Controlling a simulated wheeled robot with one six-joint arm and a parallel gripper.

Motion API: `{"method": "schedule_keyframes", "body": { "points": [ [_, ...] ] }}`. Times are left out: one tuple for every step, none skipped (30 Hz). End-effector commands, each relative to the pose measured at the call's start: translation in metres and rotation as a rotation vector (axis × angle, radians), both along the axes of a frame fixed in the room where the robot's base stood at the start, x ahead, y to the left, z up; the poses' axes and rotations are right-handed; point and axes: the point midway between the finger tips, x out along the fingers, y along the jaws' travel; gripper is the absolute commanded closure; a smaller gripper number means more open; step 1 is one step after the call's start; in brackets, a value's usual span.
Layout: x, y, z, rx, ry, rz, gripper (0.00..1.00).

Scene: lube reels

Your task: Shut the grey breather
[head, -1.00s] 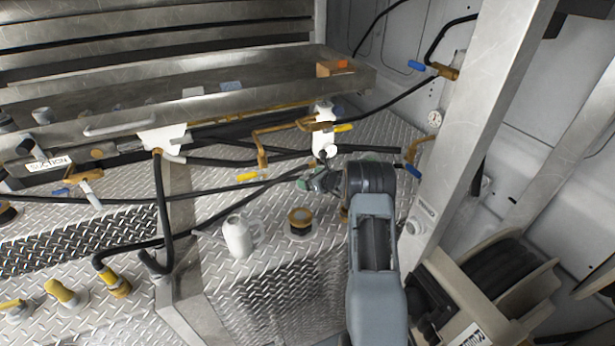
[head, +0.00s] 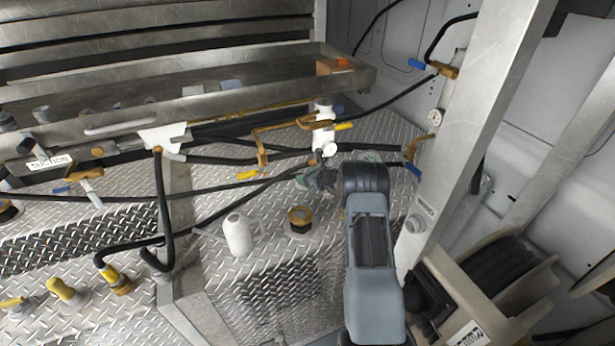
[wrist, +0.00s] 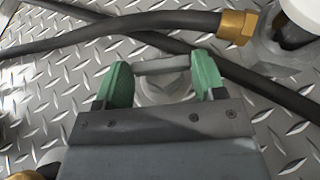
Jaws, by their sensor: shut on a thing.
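The grey breather (wrist: 165,90) is a round grey fitting on the diamond-plate deck, with a pale grey bar across its top. In the wrist view it sits between the green fingers of my gripper (wrist: 162,71). The fingers are shut on the bar, one at each end. My dark gripper body covers the near part of the breather. In the head view my gripper (head: 312,180) is low over the deck, right of centre, and the breather cannot be made out there.
A black hose with a brass end (wrist: 236,27) runs just beyond my gripper. A white jug (head: 238,236) and a brown-topped cap (head: 300,219) stand to the left on the deck. A metal post (head: 470,130) and a hose reel (head: 500,275) are on the right.

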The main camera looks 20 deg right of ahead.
Motion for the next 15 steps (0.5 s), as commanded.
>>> {"method": "schedule_keyframes", "body": {
  "points": [
    [-0.0001, 0.0, 0.0, 0.0, 0.0, 0.0, 0.54],
    [-0.0001, 0.0, 0.0, 0.0, 0.0, 0.0, 0.57],
    [0.0, 0.0, 0.0001, 0.0, 0.0, 0.0, 0.6],
    [0.0, 0.0, 0.0, 0.0, 0.0, 0.0, 0.6],
    [0.0, 0.0001, -0.0004, -0.001, 0.0, -0.002, 0.6],
    [0.0001, 0.0004, -0.0015, 0.0, -0.001, -0.007, 0.6],
    [0.0004, 0.0006, -0.0024, 0.0, -0.002, -0.015, 0.6],
    [0.0008, 0.001, -0.0032, 0.0, -0.004, -0.027, 0.6],
    [0.0009, 0.0013, -0.005, -0.001, -0.005, -0.048, 0.6],
    [0.001, 0.0018, -0.0057, -0.002, -0.006, -0.065, 0.6],
    [0.0009, 0.0022, -0.0067, -0.001, -0.006, -0.087, 0.6],
    [0.0007, 0.003, -0.007, -0.001, -0.007, -0.114, 0.6],
    [0.0009, 0.0033, -0.0069, -0.002, -0.009, -0.133, 0.6],
    [0.0007, 0.0034, -0.0072, -0.003, -0.008, -0.152, 0.6],
    [0.0008, 0.0036, -0.0066, -0.004, -0.009, -0.176, 0.6]
  ]
}}
